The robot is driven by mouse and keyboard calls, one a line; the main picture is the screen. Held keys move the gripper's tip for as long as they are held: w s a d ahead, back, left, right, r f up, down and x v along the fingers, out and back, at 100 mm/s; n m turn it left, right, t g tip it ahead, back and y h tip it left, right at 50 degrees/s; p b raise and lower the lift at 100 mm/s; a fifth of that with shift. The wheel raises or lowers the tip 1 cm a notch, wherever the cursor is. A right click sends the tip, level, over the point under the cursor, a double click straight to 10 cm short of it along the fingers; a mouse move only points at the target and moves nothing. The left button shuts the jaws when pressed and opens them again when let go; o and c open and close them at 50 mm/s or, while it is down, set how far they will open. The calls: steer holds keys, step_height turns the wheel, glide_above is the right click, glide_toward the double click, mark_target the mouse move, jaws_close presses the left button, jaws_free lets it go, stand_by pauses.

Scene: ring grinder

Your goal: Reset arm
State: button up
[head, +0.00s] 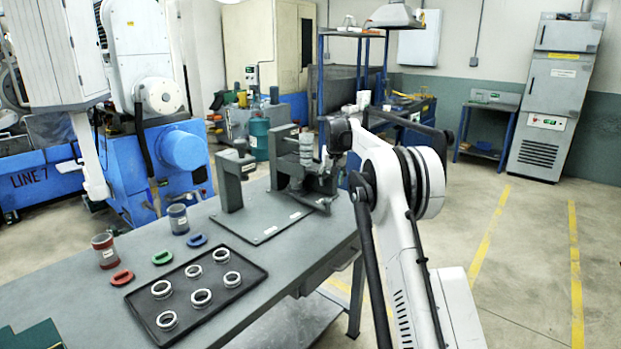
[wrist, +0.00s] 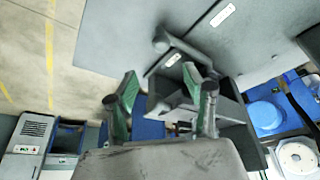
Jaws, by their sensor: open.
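My gripper (wrist: 160,82) shows in the wrist view with its two green-padded fingers spread apart and nothing between them. In the head view my white arm reaches up from the lower right, and its end is beside the grey fixture (head: 290,160) at the far end of the workbench. The gripper's fingers are hard to make out there. In the wrist view a lever with a ball end (wrist: 161,43) and a dark grey block (wrist: 228,105) lie beyond the fingers. I cannot tell whether the fingers touch the fixture.
The workbench (head: 285,265) carries a black tray (head: 230,296) with several metal rings. Red (head: 104,252) and blue (head: 178,220) cups stand behind it, near red, green and blue oval pieces. A blue machine (head: 80,180) stands left. The floor at right is free.

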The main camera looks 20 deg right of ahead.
steer(key=s+a+r+n+t, duration=0.1)
steer(key=s+a+r, duration=1.35)
steer(key=s, duration=0.35)
steer(key=s+a+r+n, duration=0.1)
steer(key=s+a, duration=0.3)
steer(key=s, duration=0.5)
steer(key=s+a, duration=0.4)
steer(key=s, duration=0.4)
steer(key=s+a+f, duration=0.2)
steer(key=s+f, duration=0.2)
steer(key=s, duration=0.4)
steer(key=s+a+f+n+t+y, duration=0.1)
steer(key=s+f, duration=0.3)
steer(key=s, duration=0.4)
steer(key=s+a+f, duration=0.3)
steer(key=s+f, duration=0.1)
steer(key=s, duration=0.3)
steer(key=shift+s+t, duration=0.4)
